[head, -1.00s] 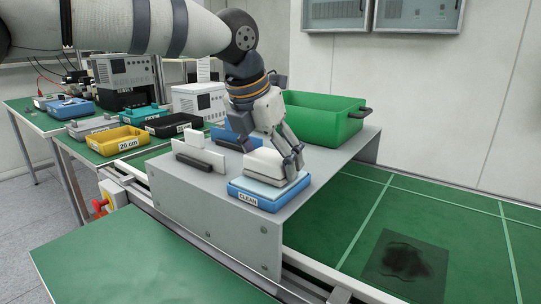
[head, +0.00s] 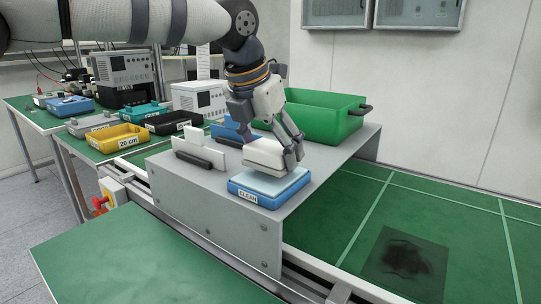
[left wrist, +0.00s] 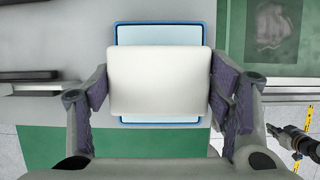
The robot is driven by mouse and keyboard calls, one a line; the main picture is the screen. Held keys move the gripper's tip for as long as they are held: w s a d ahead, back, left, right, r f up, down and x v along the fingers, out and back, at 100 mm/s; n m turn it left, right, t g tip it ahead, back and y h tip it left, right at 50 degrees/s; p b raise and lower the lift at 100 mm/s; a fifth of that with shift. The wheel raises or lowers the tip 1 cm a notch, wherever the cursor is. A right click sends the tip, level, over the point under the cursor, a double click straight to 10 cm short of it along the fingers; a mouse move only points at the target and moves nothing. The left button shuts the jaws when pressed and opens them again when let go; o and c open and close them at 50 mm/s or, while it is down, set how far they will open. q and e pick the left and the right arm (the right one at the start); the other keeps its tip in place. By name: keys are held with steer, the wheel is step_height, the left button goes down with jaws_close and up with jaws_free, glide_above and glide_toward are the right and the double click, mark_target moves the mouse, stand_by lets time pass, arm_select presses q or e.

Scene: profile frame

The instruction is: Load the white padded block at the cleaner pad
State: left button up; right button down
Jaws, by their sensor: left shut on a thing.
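The white padded block (head: 268,156) is held in my left gripper (head: 290,155), just above the cleaner pad. In the left wrist view the block (left wrist: 160,82) sits between both fingers of the left gripper (left wrist: 162,95), which press on its sides. The cleaner pad (head: 285,184) is a pale pad in a blue tray labelled CLEAN (head: 243,195), on the grey raised shelf. A thin gap shows between block and pad in the head view. In the left wrist view the block hides the middle of the pad (left wrist: 160,35).
A green bin (head: 325,118) stands behind on the grey shelf (head: 225,215). A black-handled white piece (head: 198,158) and another blue tray (head: 225,134) are left of the gripper. A dark smudged plate (head: 405,262) lies on the green surface at right.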

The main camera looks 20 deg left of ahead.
mark_target(277, 143)
arm_select(q)
steer(key=shift+r, duration=2.7)
